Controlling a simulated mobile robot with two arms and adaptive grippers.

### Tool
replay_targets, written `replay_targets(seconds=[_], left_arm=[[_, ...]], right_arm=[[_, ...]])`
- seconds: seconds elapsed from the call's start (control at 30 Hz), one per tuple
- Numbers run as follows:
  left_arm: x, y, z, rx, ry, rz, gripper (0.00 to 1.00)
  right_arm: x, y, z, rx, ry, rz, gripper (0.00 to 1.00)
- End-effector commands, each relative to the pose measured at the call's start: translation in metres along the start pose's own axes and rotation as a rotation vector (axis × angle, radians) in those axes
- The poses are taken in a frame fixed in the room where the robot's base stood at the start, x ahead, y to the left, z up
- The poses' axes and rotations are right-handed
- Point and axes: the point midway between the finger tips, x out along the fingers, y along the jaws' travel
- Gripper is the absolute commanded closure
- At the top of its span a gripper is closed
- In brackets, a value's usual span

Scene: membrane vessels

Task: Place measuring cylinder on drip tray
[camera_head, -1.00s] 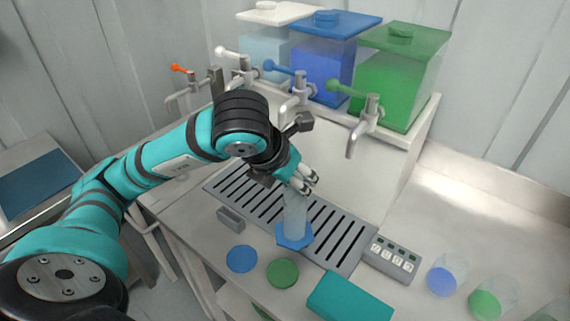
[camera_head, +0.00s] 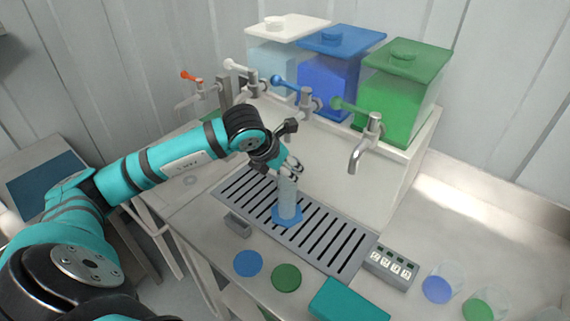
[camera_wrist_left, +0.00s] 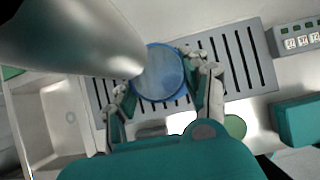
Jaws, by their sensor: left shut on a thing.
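The measuring cylinder (camera_head: 288,200) is a clear tube with a blue foot, upright over the slotted grey drip tray (camera_head: 341,260). My left gripper (camera_head: 289,172) is shut on the upper part of the cylinder. In the left wrist view the cylinder (camera_wrist_left: 160,75) is seen from above, as a blue round between the fingers of the left gripper (camera_wrist_left: 161,92). The drip tray (camera_wrist_left: 262,70) lies beneath it. Whether the foot touches the tray cannot be told. My right gripper does not show.
White, blue (camera_head: 328,80) and green (camera_head: 398,95) tanks stand behind, with taps; the green-handled tap (camera_head: 366,145) juts out over the tray side. A button box (camera_head: 391,266), blue disc (camera_head: 248,263), green disc (camera_head: 286,278) and teal block (camera_head: 348,302) lie around the tray.

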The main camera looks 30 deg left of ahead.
Motion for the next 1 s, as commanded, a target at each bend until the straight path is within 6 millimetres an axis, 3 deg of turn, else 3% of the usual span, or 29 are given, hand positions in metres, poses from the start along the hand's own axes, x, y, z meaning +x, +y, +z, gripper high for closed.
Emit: replay_targets(seconds=[0.2,0.23,0.4,0.77,1.0], left_arm=[[0.002,0.000,-0.001,0.000,-0.001,-0.001,1.00],[0.001,0.000,-0.001,0.000,0.000,-0.001,0.51],[0.001,0.000,-0.001,0.000,0.000,-0.001,0.30],[-0.005,0.000,0.000,0.000,-0.002,-0.001,0.30],[-0.048,0.001,0.000,0.002,-0.005,0.002,0.30]], right_arm=[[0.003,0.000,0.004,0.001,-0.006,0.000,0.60],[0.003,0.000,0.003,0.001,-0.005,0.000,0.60],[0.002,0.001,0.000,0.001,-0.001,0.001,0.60],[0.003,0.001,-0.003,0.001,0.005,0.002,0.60],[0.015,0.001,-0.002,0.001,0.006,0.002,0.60]])
